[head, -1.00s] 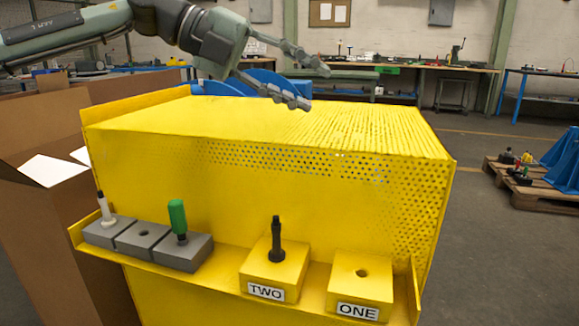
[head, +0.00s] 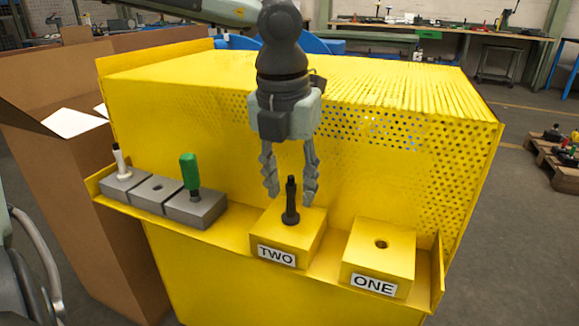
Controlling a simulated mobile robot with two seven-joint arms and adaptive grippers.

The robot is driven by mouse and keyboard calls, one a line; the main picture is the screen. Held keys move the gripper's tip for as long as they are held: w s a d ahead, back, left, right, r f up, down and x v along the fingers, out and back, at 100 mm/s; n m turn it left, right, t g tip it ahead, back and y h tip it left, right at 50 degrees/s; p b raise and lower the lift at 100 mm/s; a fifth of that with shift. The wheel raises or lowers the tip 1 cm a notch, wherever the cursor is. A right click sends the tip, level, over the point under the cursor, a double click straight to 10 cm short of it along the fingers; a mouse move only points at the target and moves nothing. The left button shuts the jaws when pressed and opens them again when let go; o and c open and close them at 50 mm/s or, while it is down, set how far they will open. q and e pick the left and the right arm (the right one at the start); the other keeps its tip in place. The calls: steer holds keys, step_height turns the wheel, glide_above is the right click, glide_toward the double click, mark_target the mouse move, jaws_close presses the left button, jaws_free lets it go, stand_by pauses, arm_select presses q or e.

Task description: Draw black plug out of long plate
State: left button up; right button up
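The black plug (head: 291,208) stands upright in the yellow block marked TWO (head: 310,240), on the ledge of the yellow housing. My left gripper (head: 291,194) points down over it, fingers open. One finger is on each side of the plug's upper part, with visible gaps, so it does not appear gripped. A long row of grey blocks (head: 155,188) lies on the left of the ledge. It holds a white plug (head: 119,160) at its left end and a green-handled plug (head: 190,173) at its right end, with an empty hole between. My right gripper is not in view.
The yellow block marked ONE (head: 400,245) stands to the right with an empty hole. The perforated housing wall (head: 380,170) rises right behind the blocks. The ledge has a raised end lip (head: 438,270) at right. A cardboard box (head: 90,210) stands at left.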

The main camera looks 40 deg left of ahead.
arm_select(q)
steer(key=shift+f, duration=0.25)
jaws_close()
steer(key=shift+w+r, duration=0.1)
steer(key=shift+r+p, duration=2.35)
steer(key=shift+r, duration=2.1)
